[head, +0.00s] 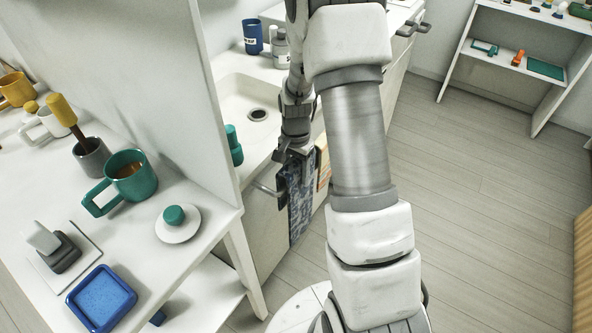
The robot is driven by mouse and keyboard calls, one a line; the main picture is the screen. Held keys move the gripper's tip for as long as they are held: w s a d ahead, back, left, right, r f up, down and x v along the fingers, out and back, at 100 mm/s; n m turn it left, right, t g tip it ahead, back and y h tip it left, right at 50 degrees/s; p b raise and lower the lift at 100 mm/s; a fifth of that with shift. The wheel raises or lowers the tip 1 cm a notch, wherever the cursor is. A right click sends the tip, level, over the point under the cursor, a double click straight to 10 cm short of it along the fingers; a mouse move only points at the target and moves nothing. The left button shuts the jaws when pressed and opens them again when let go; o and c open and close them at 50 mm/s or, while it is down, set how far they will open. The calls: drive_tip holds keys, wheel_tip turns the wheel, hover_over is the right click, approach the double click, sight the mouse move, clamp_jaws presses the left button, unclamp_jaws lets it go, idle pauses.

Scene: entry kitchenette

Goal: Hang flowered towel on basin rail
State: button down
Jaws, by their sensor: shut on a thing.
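My gripper (285,157) is beside the front edge of the basin counter, pointing down and partly hidden by my arm. It is shut on the top of a dark blue-grey patterned towel (299,210), which hangs down in front of the cabinet. The basin rail (266,188) sticks out from the cabinet front, and its left end shows just left of the towel. I cannot tell whether the towel lies over the rail or only in front of it. A beige and orange cloth (324,165) hangs just behind, partly hidden by my arm.
The white basin (248,92) has a green bottle (233,146) at its near edge and a blue cup (252,37) behind. A partition (160,80) and a side table with a green mug (130,176) stand left. Floor (480,190) at right is clear.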

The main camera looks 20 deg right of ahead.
drive_tip(key=shift+f+b, duration=1.3)
drive_tip(key=shift+f, duration=0.65)
drive_tip(key=shift+c, duration=0.8)
unclamp_jaws()
drive_tip(key=shift+r, duration=0.1)
wheel_tip(320, 180, up, 17)
drive_tip(key=p, duration=0.4)
drive_tip(key=shift+r, duration=0.15)
wheel_tip(320, 180, up, 7)
drive_tip(key=p, duration=0.5)
drive_tip(key=shift+p, duration=0.3)
